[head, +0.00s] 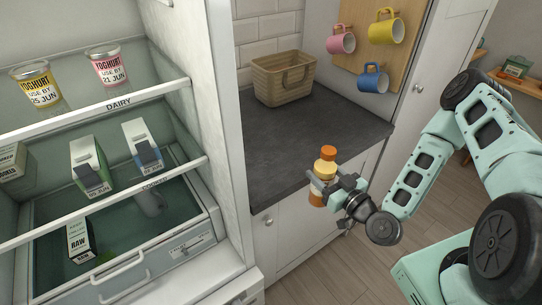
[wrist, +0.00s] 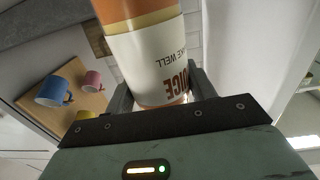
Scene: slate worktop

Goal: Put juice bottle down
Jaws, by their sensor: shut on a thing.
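The juice bottle (head: 325,168) has an orange cap, yellow-orange juice and a white label. My gripper (head: 325,185) is shut on it and holds it upright in front of the worktop's front edge. In the head view the gripper hides part of its middle. In the wrist view the bottle (wrist: 150,55) fills the space between the fingers (wrist: 160,88), and its label shows "JUICE" and "KE WELL" upside down. The slate worktop (head: 300,140) lies behind and to the left of the bottle. I cannot tell how far the bottle is from the edge.
A woven basket (head: 283,80) stands at the back of the worktop; the rest of it is clear. Pink, yellow and blue mugs (head: 372,80) hang on a wooden board (head: 362,35). At left is an open fridge with yoghurts and cartons on its shelves (head: 110,105).

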